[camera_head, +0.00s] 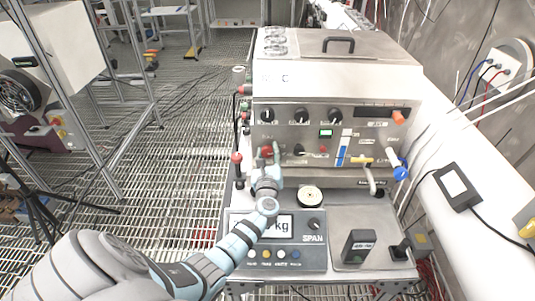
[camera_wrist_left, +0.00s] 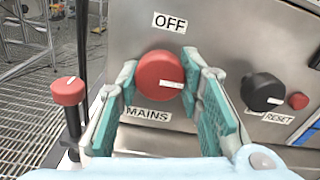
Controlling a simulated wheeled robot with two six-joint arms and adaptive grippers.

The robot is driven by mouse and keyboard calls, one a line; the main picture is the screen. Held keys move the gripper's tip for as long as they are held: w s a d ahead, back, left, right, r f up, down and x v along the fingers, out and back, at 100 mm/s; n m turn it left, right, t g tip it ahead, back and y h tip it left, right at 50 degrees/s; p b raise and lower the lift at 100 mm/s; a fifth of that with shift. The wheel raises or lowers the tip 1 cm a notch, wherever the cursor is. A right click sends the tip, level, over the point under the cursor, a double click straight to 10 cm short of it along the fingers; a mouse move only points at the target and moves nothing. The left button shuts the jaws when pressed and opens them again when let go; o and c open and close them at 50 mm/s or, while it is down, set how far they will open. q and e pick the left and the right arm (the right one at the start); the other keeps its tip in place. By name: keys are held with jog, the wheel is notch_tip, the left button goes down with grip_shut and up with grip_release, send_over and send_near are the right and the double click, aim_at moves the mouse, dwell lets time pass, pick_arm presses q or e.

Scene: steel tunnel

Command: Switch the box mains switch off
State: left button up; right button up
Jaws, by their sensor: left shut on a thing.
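The mains switch is a round red knob on the steel front panel, and it shows in the left wrist view (camera_wrist_left: 158,72). An "OFF" label is above it and a "MAINS" label below. Its white mark points right, slightly downward, not up at "OFF". In the head view a small part of the red knob (camera_head: 266,151) shows past my gripper. My left gripper (camera_wrist_left: 165,88) is shut on the knob, one teal-padded finger on each side. In the head view my left gripper (camera_head: 268,172) reaches the lower left of the panel. My right gripper is not in view.
A black knob (camera_wrist_left: 263,91) and a small red reset button (camera_wrist_left: 298,101) are right of the switch. A red-topped lever (camera_wrist_left: 68,92) stands left of it.

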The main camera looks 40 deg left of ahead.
pick_arm(q)
jog(key=n+b, duration=0.2)
jog(key=n, duration=0.2)
jog(key=shift+f+b, duration=0.2)
jog(key=shift+b, duration=0.15)
jog(key=n+b, duration=0.2)
jog(key=n, duration=0.2)
jog(key=shift+d+n+b, duration=0.1)
jog(key=shift+n+b, duration=0.2)
jog(key=n+b, duration=0.2)
jog(key=n, duration=0.2)
jog(key=shift+r+b, duration=0.1)
jog(key=shift+b, duration=0.25)
jog(key=n+b, duration=0.2)
jog(key=n, duration=0.2)
jog(key=shift+r+n, duration=0.1)
jog(key=shift+n, duration=0.5)
jog(key=o, duration=1.2)
jog(key=shift+r, duration=0.1)
jog(key=shift+c, duration=0.2)
jog(key=shift+r, duration=0.1)
